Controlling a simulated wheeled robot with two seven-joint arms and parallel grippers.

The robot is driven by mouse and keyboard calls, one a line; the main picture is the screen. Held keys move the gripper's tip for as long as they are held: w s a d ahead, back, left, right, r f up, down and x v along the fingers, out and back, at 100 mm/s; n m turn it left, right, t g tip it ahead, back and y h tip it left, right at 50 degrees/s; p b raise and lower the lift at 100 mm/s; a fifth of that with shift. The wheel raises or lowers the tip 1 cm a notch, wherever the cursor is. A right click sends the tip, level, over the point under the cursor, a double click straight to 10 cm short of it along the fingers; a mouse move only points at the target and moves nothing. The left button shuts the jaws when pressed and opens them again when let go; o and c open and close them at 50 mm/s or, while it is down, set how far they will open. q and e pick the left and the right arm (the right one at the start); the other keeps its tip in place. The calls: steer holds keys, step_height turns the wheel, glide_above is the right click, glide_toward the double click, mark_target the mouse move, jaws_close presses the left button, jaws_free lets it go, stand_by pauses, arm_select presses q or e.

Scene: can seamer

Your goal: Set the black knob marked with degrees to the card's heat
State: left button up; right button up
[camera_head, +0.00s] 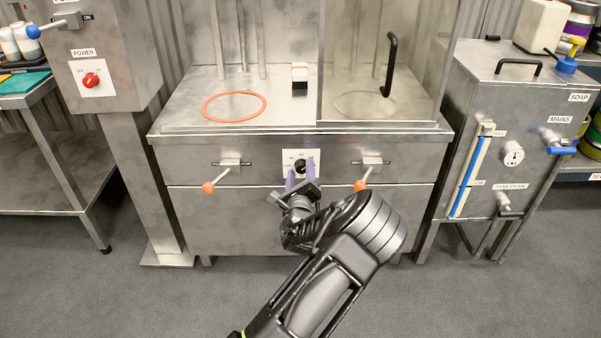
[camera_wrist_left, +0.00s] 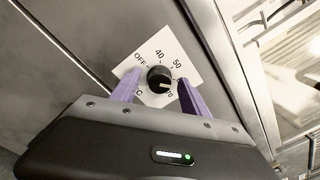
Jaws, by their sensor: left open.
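The black knob (camera_head: 301,168) sits on a white plate in the middle of the steel machine's front. In the left wrist view the knob (camera_wrist_left: 159,78) has OFF, 40, 50, 70 and °C printed around it. A pale mark on the knob lies toward its right side, near the 70; its exact setting is hard to tell. My left gripper (camera_head: 300,178) is at the plate, and its purple fingers (camera_wrist_left: 158,84) stand open on either side of the knob, with visible gaps. One finger hides part of the scale. I see no readable heat card. My right gripper is out of view.
Two orange-tipped levers (camera_head: 208,187) and (camera_head: 360,186) flank the knob on the front panel. A red power switch (camera_head: 91,80) is on the left cabinet. A steel tank (camera_head: 515,95) with a dial and valves stands at right. Open floor lies in front.

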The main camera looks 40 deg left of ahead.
arm_select(q)
steer(key=p+v, duration=0.1)
steer(key=v, duration=0.6)
steer(key=shift+s+d, duration=0.25)
steer(key=shift+s, duration=0.05)
stand_by(0.4)
